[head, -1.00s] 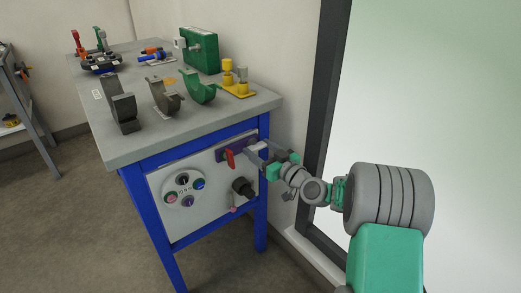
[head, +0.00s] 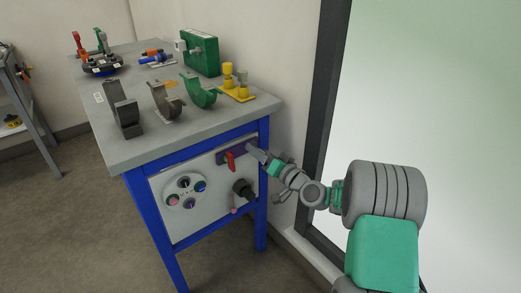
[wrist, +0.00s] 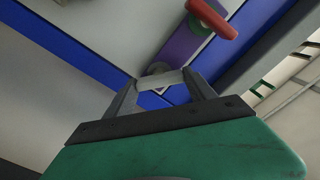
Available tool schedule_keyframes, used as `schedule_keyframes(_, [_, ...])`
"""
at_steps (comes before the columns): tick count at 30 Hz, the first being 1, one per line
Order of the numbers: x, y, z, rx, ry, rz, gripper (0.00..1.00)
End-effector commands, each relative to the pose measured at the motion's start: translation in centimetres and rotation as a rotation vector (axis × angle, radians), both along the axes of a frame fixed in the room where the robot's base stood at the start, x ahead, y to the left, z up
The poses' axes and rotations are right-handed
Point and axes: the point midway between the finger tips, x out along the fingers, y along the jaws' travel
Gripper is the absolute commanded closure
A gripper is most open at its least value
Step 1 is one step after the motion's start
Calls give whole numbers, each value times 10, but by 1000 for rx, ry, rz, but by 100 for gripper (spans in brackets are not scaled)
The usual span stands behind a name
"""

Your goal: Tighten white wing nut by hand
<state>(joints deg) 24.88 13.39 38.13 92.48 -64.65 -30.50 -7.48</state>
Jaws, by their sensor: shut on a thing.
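The white wing nut (wrist: 166,80) shows in the wrist view between my two grey fingers, in front of a small grey round part on the purple plate. My gripper (wrist: 161,93) is shut on it, one finger at each side. In the head view my gripper (head: 254,151) is at the right end of the purple plate (head: 240,149), on the cart's front panel. The wing nut is too small and too covered by the fingers to make out there.
A red handle (head: 230,161) sits on the same plate, left of my gripper; it also shows in the wrist view (wrist: 212,18). A dark round knob (head: 242,188) sticks out below. The blue cart frame (head: 261,205) and the wall are close on the right.

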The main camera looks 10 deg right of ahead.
Motion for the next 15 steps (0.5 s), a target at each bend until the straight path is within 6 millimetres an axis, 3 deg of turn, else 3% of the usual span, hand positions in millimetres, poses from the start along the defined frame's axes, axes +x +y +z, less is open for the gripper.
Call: schedule_keyframes(15, [0,-1,1,437,218,-3,77])
